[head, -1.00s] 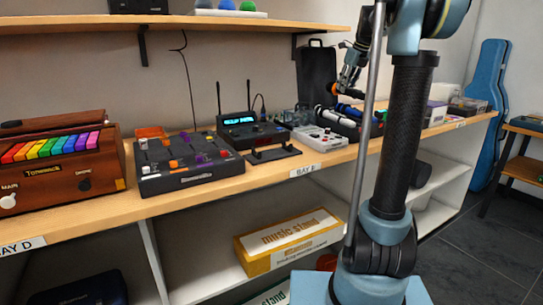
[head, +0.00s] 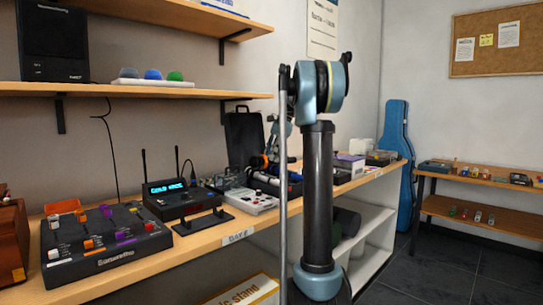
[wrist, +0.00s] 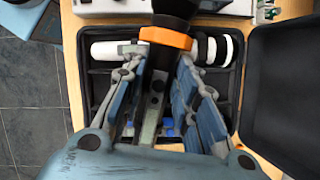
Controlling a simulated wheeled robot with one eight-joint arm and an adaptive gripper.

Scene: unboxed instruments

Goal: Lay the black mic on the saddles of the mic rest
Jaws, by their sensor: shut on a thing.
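The black mic with an orange ring (wrist: 165,38) is held in my gripper (wrist: 158,62), which is shut on it. In the head view, the mic's orange part (head: 258,161) shows beside my gripper (head: 273,150), above the open case. The mic rest (head: 203,222) looks like a low black stand with a flat base. It stands at the shelf's front edge, in front of the wireless receiver, well to the left of my gripper. Its saddles are small and hard to make out. The mic's lower part is hidden between my fingers.
The open black case (head: 243,135) has white and dark banded items in it; its lid shows in the wrist view (wrist: 290,85). The receiver (head: 180,198) has upright antennas. A mixer-like box (head: 105,240) is to the left, and a pale device (head: 245,200) lies between rest and case.

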